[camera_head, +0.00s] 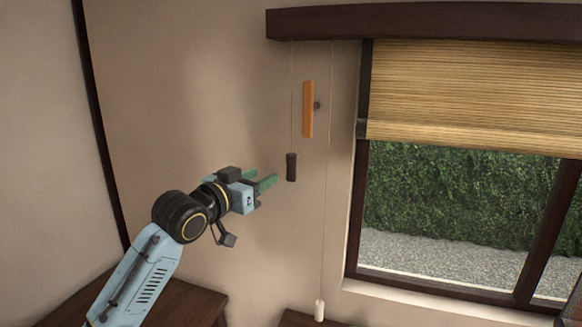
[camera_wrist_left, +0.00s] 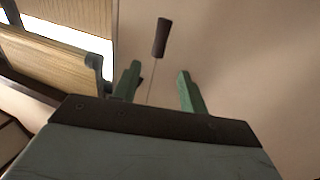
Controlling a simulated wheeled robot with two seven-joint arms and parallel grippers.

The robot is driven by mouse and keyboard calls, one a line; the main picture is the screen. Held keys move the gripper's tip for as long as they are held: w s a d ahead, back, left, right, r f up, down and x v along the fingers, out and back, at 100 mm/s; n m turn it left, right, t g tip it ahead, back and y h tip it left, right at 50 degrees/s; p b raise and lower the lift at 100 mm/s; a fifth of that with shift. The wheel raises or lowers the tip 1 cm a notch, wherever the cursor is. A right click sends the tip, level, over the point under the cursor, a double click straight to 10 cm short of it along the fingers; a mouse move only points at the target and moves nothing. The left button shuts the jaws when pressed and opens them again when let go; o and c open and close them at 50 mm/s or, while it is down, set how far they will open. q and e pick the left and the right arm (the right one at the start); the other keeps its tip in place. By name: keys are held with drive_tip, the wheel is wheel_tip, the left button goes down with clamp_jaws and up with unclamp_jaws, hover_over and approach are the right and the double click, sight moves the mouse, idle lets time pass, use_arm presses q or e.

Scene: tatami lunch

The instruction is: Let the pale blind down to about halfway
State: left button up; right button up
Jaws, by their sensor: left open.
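The pale straw-coloured blind (camera_head: 470,95) hangs over the upper part of the window, its lower edge slanting in the picture; the glass below is bare. A dark pull (camera_head: 291,167) hangs on a thin cord left of the window. A white pull (camera_head: 320,311) hangs much lower on a second cord. My left gripper (camera_head: 262,178) is open and empty, just left of the dark pull. In the left wrist view the dark pull (camera_wrist_left: 161,38) shows past the open left fingers (camera_wrist_left: 159,72), its cord running between them in the picture. I cannot tell the depth. My right gripper is out of view.
An orange upright bar (camera_head: 308,109) is fixed to the wall between the two cords. A dark headbox (camera_head: 420,22) runs above the window. A brown wooden surface (camera_head: 185,300) lies below my left arm. The wall left of the gripper is clear.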

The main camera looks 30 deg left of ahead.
sight(288, 165)
use_arm(q)
drive_tip(key=w, duration=0.4)
drive_tip(key=w+p, duration=0.1)
drive_tip(key=w, duration=0.3)
drive_tip(key=w+p, duration=0.1)
drive_tip(key=w, duration=0.3)
drive_tip(key=shift+w+d+f, duration=0.1)
drive_tip(key=shift+w+d, duration=0.15)
drive_tip(key=shift+w, duration=0.05)
clamp_jaws()
